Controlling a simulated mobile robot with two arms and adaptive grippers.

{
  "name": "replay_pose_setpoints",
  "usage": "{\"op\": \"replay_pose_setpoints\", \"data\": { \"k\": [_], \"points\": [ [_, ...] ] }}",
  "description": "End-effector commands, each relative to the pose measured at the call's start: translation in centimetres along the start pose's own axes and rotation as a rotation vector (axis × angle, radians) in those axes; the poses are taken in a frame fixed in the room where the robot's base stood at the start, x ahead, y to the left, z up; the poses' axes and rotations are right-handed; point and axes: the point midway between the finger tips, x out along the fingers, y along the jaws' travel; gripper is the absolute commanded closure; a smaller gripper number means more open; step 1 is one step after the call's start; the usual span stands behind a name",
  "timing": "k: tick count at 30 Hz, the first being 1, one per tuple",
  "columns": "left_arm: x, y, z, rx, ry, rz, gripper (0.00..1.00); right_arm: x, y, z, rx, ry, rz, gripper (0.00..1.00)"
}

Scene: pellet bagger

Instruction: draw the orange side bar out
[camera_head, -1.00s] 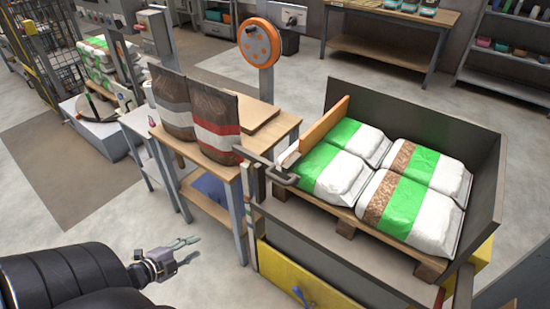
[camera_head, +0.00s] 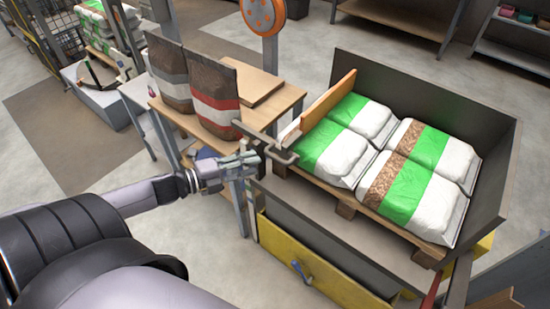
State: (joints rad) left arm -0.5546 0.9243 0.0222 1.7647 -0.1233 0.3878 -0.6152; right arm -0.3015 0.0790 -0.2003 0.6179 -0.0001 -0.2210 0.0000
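The orange side bar (camera_head: 328,98) is a flat board standing on edge along the left side of the bin, beside the white and green bags. A dark grey handle (camera_head: 282,152) with a bent end projects at its near end. My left gripper (camera_head: 257,160) is just left of the handle, its fingers pointing right toward it. The fingers look parted, with nothing seen between them. Whether they touch the handle cannot be told. My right gripper is not in view.
Several bags (camera_head: 410,205) lie on a wooden pallet (camera_head: 345,207) inside the dark-walled bin (camera_head: 428,96). A wooden table (camera_head: 285,98) with two brown bags (camera_head: 214,98) stands behind my gripper. A yellow panel (camera_head: 320,265) fronts the bin.

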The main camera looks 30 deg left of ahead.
Motion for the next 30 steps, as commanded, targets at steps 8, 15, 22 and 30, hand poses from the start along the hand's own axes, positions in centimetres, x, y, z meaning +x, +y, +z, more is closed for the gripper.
{"op": "replay_pose_setpoints", "data": {
  "k": [8,15,22,30],
  "points": [
    [4.5,-0.2,0.1,0.0,-0.001,-0.005,0.67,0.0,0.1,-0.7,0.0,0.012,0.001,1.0],
    [7.4,-0.1,0.0,-0.002,-0.001,-0.002,0.67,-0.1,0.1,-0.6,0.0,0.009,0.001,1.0],
    [8.4,0.0,0.0,-0.001,-0.001,0.0,0.67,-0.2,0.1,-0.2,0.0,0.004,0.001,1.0],
    [8.5,0.0,0.0,-0.001,-0.001,0.001,0.68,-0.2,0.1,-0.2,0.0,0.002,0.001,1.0]
  ]
}}
